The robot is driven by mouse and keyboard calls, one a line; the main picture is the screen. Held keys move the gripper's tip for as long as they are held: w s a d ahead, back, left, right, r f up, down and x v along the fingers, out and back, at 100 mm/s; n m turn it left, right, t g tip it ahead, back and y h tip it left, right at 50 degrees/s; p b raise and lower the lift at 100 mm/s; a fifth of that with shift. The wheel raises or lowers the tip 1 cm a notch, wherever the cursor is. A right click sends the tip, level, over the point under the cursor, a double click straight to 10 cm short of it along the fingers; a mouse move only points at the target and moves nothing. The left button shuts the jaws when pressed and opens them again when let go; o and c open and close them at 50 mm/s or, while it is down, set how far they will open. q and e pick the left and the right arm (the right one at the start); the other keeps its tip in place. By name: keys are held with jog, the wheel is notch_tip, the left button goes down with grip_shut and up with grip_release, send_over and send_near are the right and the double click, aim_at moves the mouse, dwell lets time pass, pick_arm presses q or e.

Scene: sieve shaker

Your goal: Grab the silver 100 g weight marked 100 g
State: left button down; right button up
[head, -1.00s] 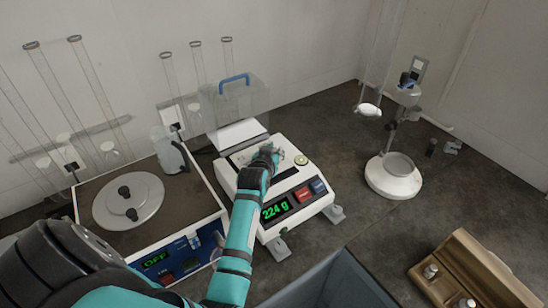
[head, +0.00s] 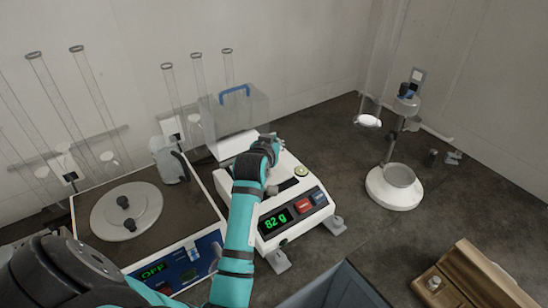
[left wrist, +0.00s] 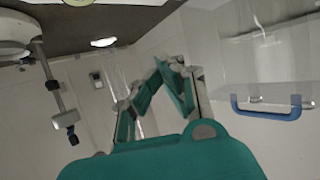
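A small silver weight (head: 433,283) sits in the wooden box at the lower right of the head view. Its marking is too small to read, so I cannot tell whether it is the 100 g one. My left gripper (head: 273,143) is over the back of the white balance (head: 284,237), well away from the wooden box. A small grey piece (head: 272,190) shows beside my left wrist at the balance; I cannot tell what it is. In the left wrist view, the left fingers (left wrist: 160,75) lean together, tips close; no held object is clear. My right gripper is out of view.
The wooden box (head: 466,272) is cut off by the lower edge. The balance reads 82 g. A clear cover with a blue handle (head: 234,90) stands behind it.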

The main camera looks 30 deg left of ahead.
pick_arm(q)
jog(key=shift+r, duration=1.2)
jog(key=c, duration=2)
grip_release()
jog(key=o, duration=1.6)
